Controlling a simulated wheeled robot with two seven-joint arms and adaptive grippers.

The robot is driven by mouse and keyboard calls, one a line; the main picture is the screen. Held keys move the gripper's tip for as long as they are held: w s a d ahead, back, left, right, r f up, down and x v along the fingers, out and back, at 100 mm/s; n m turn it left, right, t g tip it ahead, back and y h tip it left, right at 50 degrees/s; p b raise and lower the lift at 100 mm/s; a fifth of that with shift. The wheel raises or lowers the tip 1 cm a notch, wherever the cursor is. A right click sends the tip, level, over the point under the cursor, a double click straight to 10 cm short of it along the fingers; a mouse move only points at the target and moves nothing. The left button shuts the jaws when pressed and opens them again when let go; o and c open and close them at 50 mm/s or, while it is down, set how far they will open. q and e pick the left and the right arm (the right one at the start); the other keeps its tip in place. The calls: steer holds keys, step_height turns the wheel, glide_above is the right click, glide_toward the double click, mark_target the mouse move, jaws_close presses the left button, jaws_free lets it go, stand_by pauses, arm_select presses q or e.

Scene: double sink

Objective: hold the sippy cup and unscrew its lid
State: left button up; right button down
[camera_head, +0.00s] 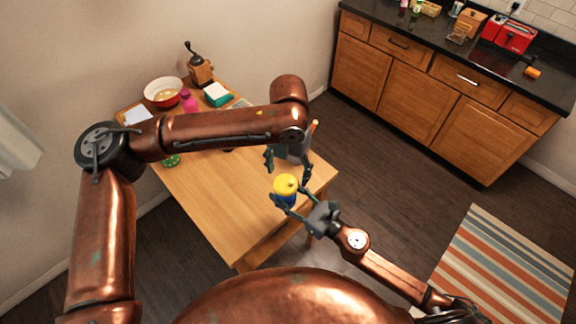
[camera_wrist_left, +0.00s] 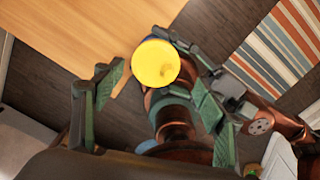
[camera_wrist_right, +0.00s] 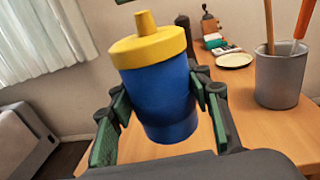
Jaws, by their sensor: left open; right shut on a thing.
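The sippy cup has a blue body (camera_wrist_right: 160,95) and a yellow lid (camera_wrist_right: 148,47) with a short spout. My right gripper (camera_wrist_right: 165,105) is shut on the blue body from its two sides and holds the cup nearly upright. In the head view the yellow lid (camera_head: 286,184) shows near the table's front right edge, and the body is partly hidden by my right fingers. My left gripper (camera_head: 287,163) is open and empty above the lid. In the left wrist view the lid (camera_wrist_left: 155,63) appears just beyond the open left fingertips, apart from them.
A bowl (camera_head: 162,92), a pink bottle (camera_head: 188,100) and a grinder (camera_head: 200,70) are at the far end. The table's middle is mostly clear.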

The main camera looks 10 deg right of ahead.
mark_target(288, 183)
arm_select(q)
step_height(288, 183, down, 6)
steer(key=shift+r, duration=0.15)
stand_by(0.3)
